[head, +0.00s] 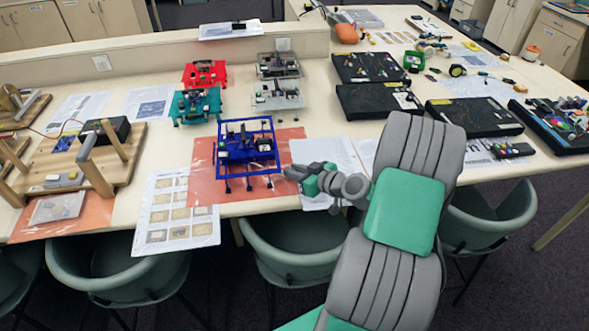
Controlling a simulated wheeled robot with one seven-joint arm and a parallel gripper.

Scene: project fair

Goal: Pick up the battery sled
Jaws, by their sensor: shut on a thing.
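A blue open frame (247,152) with dark parts inside stands on an orange mat (204,180) near the table's front edge. My gripper (291,173) is just right of the frame, low by its right side, pointing left. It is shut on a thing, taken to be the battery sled. The held thing is too small and too hidden by the fingers to make out its shape. I cannot tell whether it touches the blue frame.
Red (205,74), teal (195,104) and grey (278,95) frames stand behind. A wooden rig (75,165) is at the left. Black trays (370,67) of parts lie at the right. Chairs (296,245) stand against the front edge. Printed sheets lie on the table.

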